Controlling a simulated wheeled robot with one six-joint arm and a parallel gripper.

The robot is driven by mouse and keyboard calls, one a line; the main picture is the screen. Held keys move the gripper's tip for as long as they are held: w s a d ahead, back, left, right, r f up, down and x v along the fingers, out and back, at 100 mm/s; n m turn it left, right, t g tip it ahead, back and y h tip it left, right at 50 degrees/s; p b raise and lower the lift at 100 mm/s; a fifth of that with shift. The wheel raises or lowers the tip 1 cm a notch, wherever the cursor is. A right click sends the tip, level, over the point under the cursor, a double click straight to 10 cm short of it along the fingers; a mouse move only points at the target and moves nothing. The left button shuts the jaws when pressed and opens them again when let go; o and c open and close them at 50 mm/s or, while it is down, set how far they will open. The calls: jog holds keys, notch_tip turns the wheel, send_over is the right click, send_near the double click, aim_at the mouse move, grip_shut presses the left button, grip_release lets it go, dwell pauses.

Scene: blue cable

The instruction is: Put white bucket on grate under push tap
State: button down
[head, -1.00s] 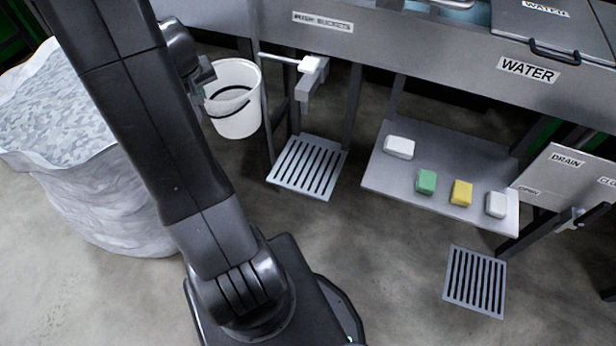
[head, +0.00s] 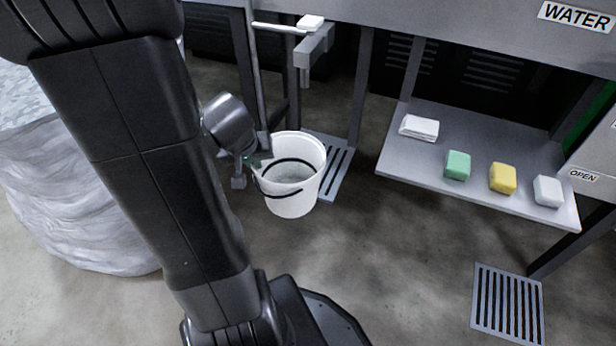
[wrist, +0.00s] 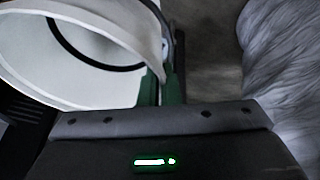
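The white bucket (head: 293,195) with a dark handle hangs from my gripper (head: 260,161) at its left rim in the head view. In the wrist view, the green fingers (wrist: 163,90) are shut at the bucket's rim and the bucket (wrist: 85,75) fills the upper left. The slotted grate (head: 338,168) lies on the floor behind and to the right of the bucket, which hides its left part. The push tap (head: 311,22), with a white top, stands above and behind. I cannot tell how high the bucket's base is.
A shelf (head: 470,180) with a folded white cloth and coloured blocks stands to the right. A second grate (head: 508,305) lies at lower right. A large pale sack (head: 75,190) stands on the left. The floor between is clear.

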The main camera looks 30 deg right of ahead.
jog(key=shift+s+d+f+b, duration=0.15)
jog(key=shift+s+f+b, duration=0.35)
jog(key=shift+f, duration=0.4)
jog(key=w+d+f, duration=0.3)
jog(key=w+d, duration=0.8)
jog(key=w, duration=0.3)
jog(key=shift+f, duration=0.25)
jog(key=shift+f, duration=0.15)
jog(key=c, duration=1.6)
grip_release()
jog(key=shift+c, duration=0.2)
jog(key=p+v, duration=0.4)
jog(key=v, duration=0.8)
